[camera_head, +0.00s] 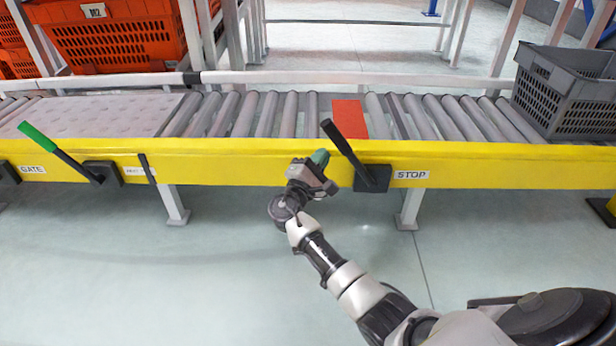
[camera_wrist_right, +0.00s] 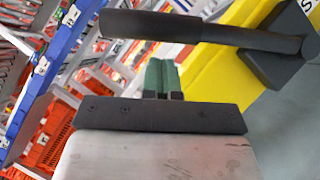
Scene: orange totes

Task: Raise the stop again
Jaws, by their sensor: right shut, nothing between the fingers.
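The stop lever (camera_head: 345,148) is a black handle on a dark base beside the STOP label (camera_head: 411,175) on the yellow rail. It tilts up and to the left. A red plate (camera_head: 350,118) shows among the rollers behind it; I cannot tell whether it stands up or lies flat. My right gripper (camera_head: 320,158) is just left of the lever, in front of the rail, with green fingertips shut and empty. In the right wrist view the black handle (camera_wrist_right: 150,25) runs across beyond the shut green fingers (camera_wrist_right: 161,75), with no clear contact. My left gripper is not in view.
A grey crate (camera_head: 538,104) sits on the rollers at the right. A green-tipped lever (camera_head: 62,152) stands near the GATE label (camera_head: 32,170) at the left. Orange totes (camera_head: 115,42) are behind the conveyor. The floor in front is clear.

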